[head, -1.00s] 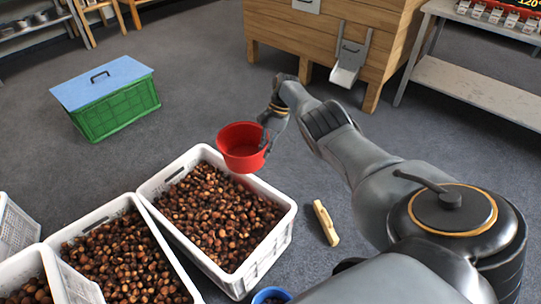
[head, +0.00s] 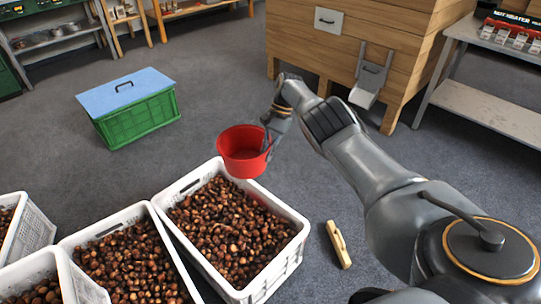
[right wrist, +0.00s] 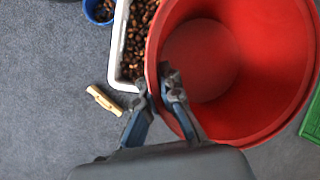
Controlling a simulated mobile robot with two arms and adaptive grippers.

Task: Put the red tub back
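The red tub (head: 240,150) hangs upright at the far edge of the nearest chestnut crate in the head view. My right gripper (head: 270,138) is shut on the tub's right rim. In the right wrist view the tub (right wrist: 270,60) fills the right side, and the fingers (right wrist: 160,95) pinch its wall, one on each side. The tub looks empty inside. My left gripper is not in view.
White crates of chestnuts (head: 285,268) stand at the lower left. A green box with a blue lid (head: 140,118) stands on the floor behind. A wooden block (head: 338,244) lies right of the crate. A wooden cabinet (head: 400,35) stands at the back right. Grey floor is free between.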

